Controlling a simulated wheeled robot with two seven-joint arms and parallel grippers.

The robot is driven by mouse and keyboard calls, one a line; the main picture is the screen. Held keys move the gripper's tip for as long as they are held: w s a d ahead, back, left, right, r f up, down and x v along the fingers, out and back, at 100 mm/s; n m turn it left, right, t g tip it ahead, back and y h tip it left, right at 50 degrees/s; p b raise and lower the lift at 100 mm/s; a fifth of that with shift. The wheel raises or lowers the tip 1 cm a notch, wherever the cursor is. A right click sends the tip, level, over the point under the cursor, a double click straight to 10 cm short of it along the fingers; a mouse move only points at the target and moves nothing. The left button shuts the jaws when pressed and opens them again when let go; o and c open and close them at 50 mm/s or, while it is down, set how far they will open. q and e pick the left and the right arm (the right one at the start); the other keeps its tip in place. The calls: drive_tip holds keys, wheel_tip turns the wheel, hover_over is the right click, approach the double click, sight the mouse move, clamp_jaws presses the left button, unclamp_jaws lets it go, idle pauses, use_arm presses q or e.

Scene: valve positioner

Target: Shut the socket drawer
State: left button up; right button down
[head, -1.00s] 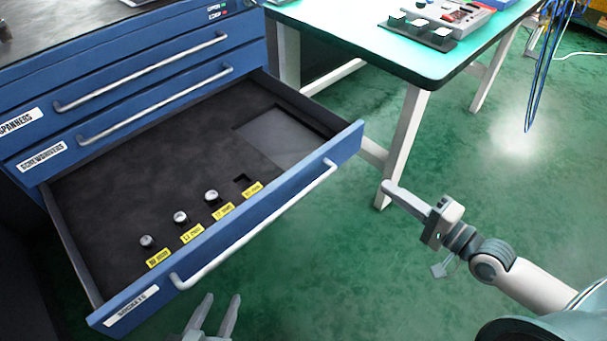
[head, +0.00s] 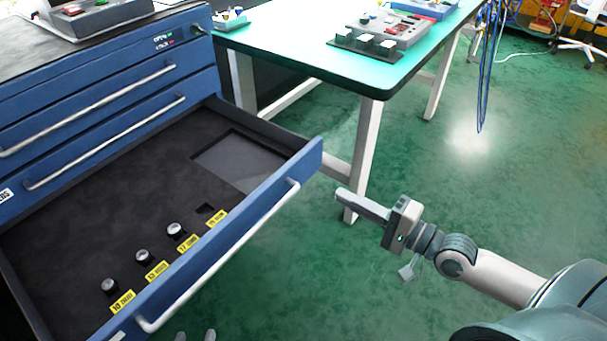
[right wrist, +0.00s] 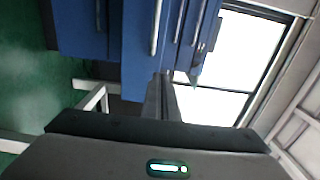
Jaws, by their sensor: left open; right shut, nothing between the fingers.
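The socket drawer (head: 230,250) is pulled far out of the blue cabinet (head: 95,85). Its dark tray (head: 95,205) holds several sockets in a row behind yellow labels, beside one empty square slot and a grey recess. Its pale bar handle (head: 222,262) runs along the blue front. My left gripper (head: 195,336) shows only its two fingertips at the bottom edge, apart and empty, just below the drawer front. My right gripper (head: 340,196) is shut and empty, right of the drawer's right front corner and apart from it. Its fingers also show in the right wrist view (right wrist: 160,95), pointing toward the blue cabinet.
Two shut drawers with bar handles (head: 105,145) sit above the open one. A green-topped workbench (head: 290,40) with white legs stands to the right, one leg (head: 363,155) behind my right gripper.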

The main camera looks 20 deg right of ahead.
approach(291, 169)
drive_tip(key=x, duration=0.5)
use_arm(q)
drive_tip(key=shift+w+d+r+t, duration=0.2)
drive_tip(key=shift+r+t, duration=0.1)
drive_tip(key=shift+r, duration=0.1)
use_arm(e)
drive_tip(key=shift+w+a, duration=0.35)
drive_tip(key=shift+w, duration=0.25)
use_arm(q)
drive_tip(key=shift+a+f, duration=0.1)
use_arm(e)
drive_tip(key=shift+w, duration=0.1)
